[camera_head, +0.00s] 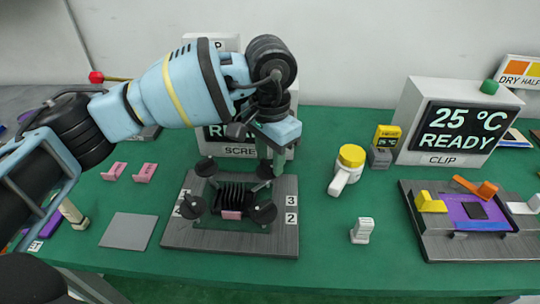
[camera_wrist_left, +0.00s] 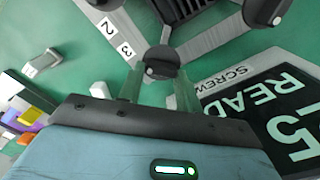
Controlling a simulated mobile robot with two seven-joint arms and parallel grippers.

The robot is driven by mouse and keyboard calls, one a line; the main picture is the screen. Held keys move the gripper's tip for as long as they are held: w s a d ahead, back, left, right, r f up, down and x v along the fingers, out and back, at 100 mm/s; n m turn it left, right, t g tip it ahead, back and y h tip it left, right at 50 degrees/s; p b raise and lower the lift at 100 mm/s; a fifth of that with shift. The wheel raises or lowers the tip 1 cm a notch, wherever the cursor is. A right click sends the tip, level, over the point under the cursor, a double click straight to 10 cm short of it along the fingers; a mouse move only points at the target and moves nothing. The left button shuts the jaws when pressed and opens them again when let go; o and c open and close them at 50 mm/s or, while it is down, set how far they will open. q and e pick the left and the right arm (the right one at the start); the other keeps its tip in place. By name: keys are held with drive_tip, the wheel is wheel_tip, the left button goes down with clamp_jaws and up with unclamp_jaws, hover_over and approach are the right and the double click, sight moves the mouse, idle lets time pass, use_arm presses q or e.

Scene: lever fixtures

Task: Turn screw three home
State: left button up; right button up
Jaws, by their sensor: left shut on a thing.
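The screw fixture is a grey plate (camera_head: 181,236) with dark round screw knobs around a black finned block (camera_head: 236,196). The labels 3 (camera_head: 290,200) and 2 (camera_head: 290,218) are on its right edge. My left gripper (camera_head: 268,165) points down at the back right knob, screw three (camera_head: 264,171), nearest label 3. In the left wrist view the knob of screw three (camera_wrist_left: 160,62) sits between the fingertips of my left gripper (camera_wrist_left: 160,80), which is shut on it. The arm hides part of the fixture's display (camera_head: 230,151). My right gripper is not in view.
The front right knob (camera_head: 264,213) and front left knob (camera_head: 193,207) stand close by. Pink brackets (camera_head: 114,171) and a grey pad (camera_head: 128,231) lie left.

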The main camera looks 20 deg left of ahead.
use_arm(q)
drive_tip(key=o, duration=1)
drive_tip(key=shift+r, duration=3.9)
drive_tip(key=shift+s+f, duration=0.1)
